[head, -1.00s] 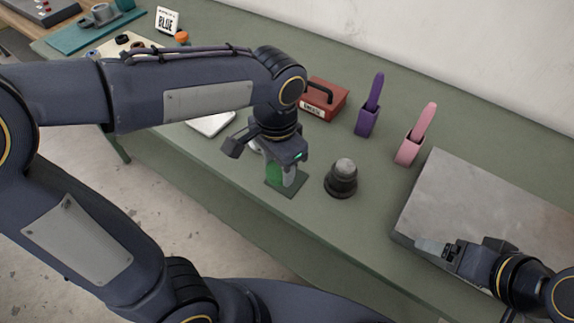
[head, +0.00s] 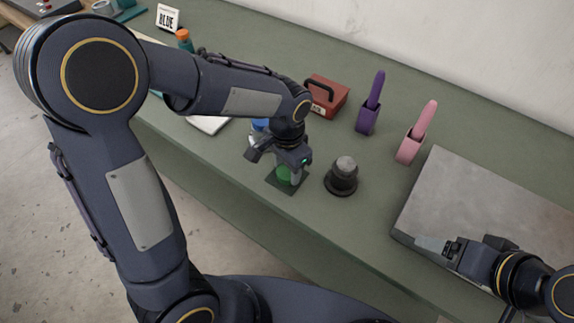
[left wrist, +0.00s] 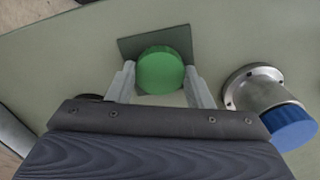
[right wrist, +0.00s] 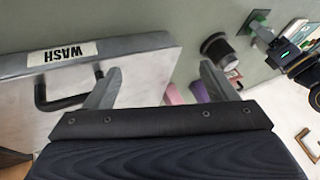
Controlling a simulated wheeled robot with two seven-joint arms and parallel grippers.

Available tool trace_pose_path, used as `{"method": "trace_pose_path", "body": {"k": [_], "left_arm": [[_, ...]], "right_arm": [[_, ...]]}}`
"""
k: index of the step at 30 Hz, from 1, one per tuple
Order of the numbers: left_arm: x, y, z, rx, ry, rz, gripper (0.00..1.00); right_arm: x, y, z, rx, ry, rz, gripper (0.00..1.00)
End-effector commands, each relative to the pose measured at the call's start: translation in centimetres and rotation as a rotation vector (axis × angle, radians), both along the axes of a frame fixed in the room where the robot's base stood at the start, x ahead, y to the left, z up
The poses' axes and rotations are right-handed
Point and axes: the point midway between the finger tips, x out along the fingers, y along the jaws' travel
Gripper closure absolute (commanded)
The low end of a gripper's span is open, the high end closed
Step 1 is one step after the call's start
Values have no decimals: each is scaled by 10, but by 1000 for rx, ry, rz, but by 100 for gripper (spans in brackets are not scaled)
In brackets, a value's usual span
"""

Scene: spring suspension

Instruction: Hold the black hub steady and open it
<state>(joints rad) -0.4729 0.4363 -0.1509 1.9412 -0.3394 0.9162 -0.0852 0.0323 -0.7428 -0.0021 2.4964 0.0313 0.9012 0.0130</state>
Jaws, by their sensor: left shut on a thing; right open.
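The black hub (head: 342,178) stands upright on the green bench, with a flared dark base and a grey rounded top. It also shows in the right wrist view (right wrist: 217,46). No gripper touches it. My left gripper (head: 288,178) is just left of it, pointing down and shut on a green round piece (left wrist: 160,71) over a dark green square pad (left wrist: 128,47). Whether the piece rests on the pad is hard to tell. My right gripper (head: 432,244) is open and empty, over the near left edge of the grey metal box, away from the hub.
Pink (head: 410,148) and purple (head: 368,120) holders stand behind the hub, near a red box (head: 328,97). A blue-capped metal hub (left wrist: 250,90) stands close to my left gripper.

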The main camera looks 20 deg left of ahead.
Motion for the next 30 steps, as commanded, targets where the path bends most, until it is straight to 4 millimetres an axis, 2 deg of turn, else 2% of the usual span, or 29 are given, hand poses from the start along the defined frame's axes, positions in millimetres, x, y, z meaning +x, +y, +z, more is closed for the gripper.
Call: {"method": "trace_pose_path", "body": {"k": [4,5,9,16,20,30], "left_arm": [[0,0,-5,0,0,0,81],[0,0,-3,0,0,0,50],[0,0,-3,0,0,0,32],[0,0,-3,0,0,0,32],[0,0,4,-1,-2,0,32],[1,-1,58,-3,-4,0,32]], "right_arm": [[0,0,-4,0,0,0,21],[0,0,-3,0,0,0,21],[0,0,-3,0,0,0,21],[0,0,-2,0,0,0,21],[0,0,2,0,0,0,21],[0,0,1,0,0,0,21]]}}
